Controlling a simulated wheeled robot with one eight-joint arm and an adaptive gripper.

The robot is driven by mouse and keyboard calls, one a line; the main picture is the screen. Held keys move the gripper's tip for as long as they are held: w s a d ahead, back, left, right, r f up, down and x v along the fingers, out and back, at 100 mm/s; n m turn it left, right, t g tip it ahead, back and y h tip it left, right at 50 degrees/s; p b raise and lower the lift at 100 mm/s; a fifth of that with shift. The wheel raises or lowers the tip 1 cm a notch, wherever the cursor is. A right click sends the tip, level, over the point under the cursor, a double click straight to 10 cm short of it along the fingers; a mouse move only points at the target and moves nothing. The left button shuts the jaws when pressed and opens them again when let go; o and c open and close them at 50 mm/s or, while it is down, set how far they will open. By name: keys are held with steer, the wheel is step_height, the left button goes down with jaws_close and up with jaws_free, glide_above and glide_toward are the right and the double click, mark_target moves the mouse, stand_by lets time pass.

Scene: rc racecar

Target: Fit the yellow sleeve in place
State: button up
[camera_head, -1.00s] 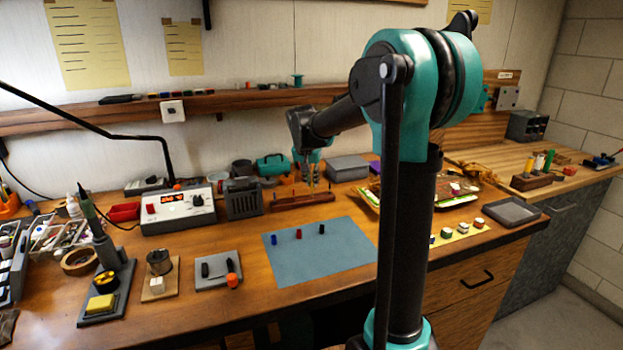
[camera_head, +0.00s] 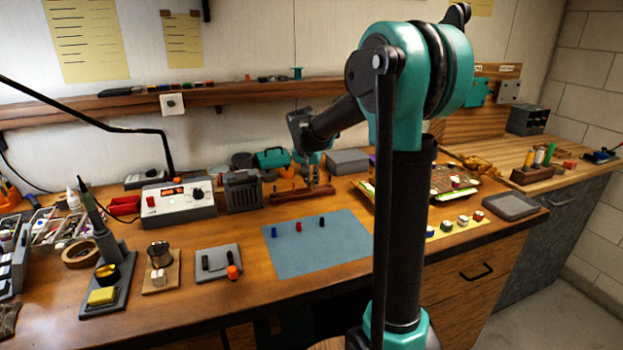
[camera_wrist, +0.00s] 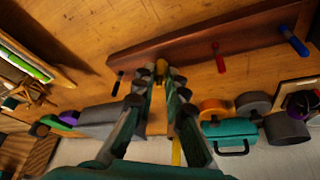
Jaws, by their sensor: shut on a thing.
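My gripper (camera_wrist: 160,82) is shut on the yellow sleeve (camera_wrist: 161,66), which shows at the fingertips in the wrist view. The gripper (camera_head: 312,184) is over the right part of a reddish wooden rack (camera_head: 290,197) at the back of the bench. The rack (camera_wrist: 185,48) carries a black peg (camera_wrist: 118,84), a red peg (camera_wrist: 218,58) and a blue peg (camera_wrist: 293,40). A yellow strip runs between the fingers. The fingers hide the sleeve's lower end, so I cannot tell whether it touches a peg.
A blue-grey mat (camera_head: 320,256) in front of the rack bears a blue (camera_head: 273,232), a red (camera_head: 298,227) and a black sleeve (camera_head: 322,222). A grey box (camera_head: 348,162) and a teal case (camera_head: 272,158) stand behind. A vented grey box (camera_head: 242,192) is left of the rack.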

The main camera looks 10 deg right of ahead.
steer(key=shift+f, duration=0.2)
steer(key=o, duration=0.7)
steer(key=shift+o, duration=0.7)
steer(key=shift+o, duration=1.3)
steer(key=v, duration=0.9)
steer(key=shift+w, duration=0.3)
steer(key=shift+d+r, duration=0.1)
